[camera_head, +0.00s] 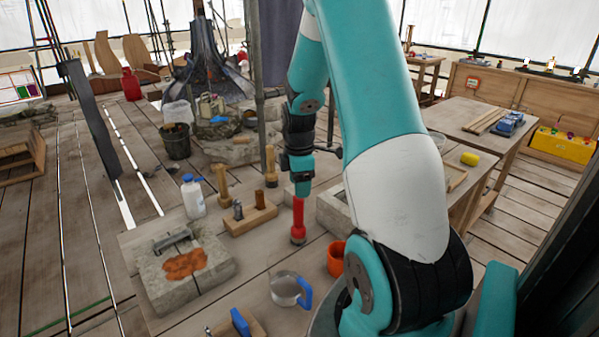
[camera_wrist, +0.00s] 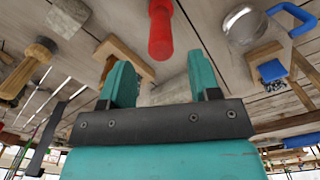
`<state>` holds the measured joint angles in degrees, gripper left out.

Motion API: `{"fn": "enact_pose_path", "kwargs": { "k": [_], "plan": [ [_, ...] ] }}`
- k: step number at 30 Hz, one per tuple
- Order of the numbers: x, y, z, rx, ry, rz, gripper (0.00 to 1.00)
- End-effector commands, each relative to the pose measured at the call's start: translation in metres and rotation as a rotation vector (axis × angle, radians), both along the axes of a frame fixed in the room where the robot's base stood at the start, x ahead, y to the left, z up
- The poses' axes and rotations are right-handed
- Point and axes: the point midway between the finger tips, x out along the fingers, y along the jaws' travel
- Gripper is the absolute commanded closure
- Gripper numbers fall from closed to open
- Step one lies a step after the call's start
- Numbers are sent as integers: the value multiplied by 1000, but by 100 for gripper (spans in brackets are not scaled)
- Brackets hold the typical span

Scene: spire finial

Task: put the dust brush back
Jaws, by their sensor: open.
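A tool with a red handle (camera_head: 298,213) and a brownish-grey lower end stands about upright on the workbench; it looks like the dust brush, though I cannot be sure. My gripper (camera_head: 303,189) points down close above this handle. In the wrist view the red handle (camera_wrist: 160,32) shows beyond my open fingers (camera_wrist: 162,78), roughly between them, with nothing clearly held. Whether the fingers touch the handle I cannot tell. A wooden rack (camera_head: 250,219) with pegs or tools stands left of it.
An orange cup (camera_head: 336,258), a clear jug (camera_head: 285,289) with blue handle and a blue item on a wooden block (camera_head: 240,322) are nearby. Wooden-handled tools (camera_head: 271,168) stand behind.

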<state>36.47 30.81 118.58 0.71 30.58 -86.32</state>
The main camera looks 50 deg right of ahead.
Motion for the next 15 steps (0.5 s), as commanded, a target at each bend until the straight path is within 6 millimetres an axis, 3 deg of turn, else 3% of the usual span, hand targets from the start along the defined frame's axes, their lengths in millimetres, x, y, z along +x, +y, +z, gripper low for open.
{"fn": "enact_pose_path", "kwargs": {
  "k": [6, 15],
  "plan": [
    [1, 0, 38, -3, -3, 0, 43],
    [2, 6, 55, 2, -3, 0, 43]
  ]
}}
